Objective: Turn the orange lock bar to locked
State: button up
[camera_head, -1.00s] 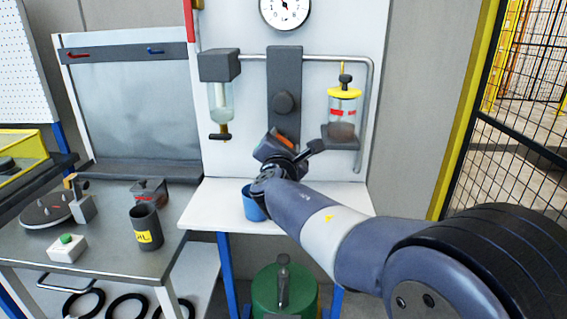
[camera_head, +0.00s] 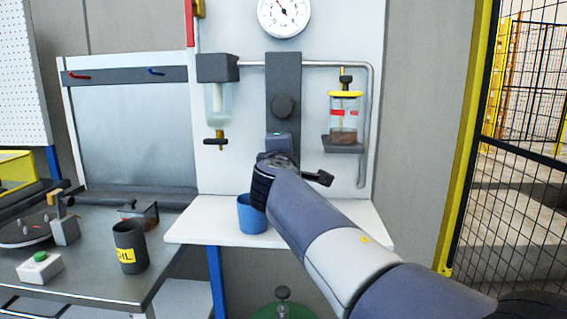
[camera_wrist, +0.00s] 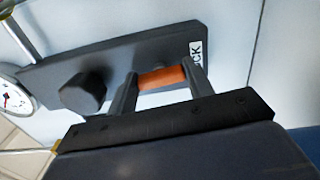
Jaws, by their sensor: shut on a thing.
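The orange lock bar (camera_wrist: 163,77) shows in the wrist view between the two fingers of my gripper (camera_wrist: 162,84), which is shut on it. The part of the bar in view runs roughly along the long side of the dark grey plate (camera_wrist: 140,54). A white label (camera_wrist: 196,52) ending in "CK" is at the plate's end, partly covered by a finger. In the head view the grey plate (camera_head: 284,78) stands upright on the white panel. My gripper (camera_head: 280,142) is at its lower end; the bar and fingertips are hidden there.
A dark knob (camera_head: 283,106) is on the plate above my gripper. A yellow-lidded jar (camera_head: 345,120) hangs at right, a clear reservoir (camera_head: 217,105) at left. A blue cup (camera_head: 251,214) stands on the white shelf (camera_head: 200,222) below, close to my arm.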

jog(key=shift+m+b, duration=0.35)
jog(key=shift+m, duration=0.25)
jog(key=o, duration=1)
jog(key=shift+s, duration=0.15)
jog(key=s, duration=0.5)
jog(key=s+b, duration=0.1)
jog(key=s, duration=0.4)
jog(key=shift+s+a, duration=0.2)
jog(key=shift+s, duration=0.1)
jog(key=shift+w, duration=0.1)
jog(key=w, duration=0.5)
jog(key=w+p, duration=0.1)
jog(key=w, duration=0.4)
jog(key=shift+w+d, duration=0.2)
jog(key=shift+w, duration=0.15)
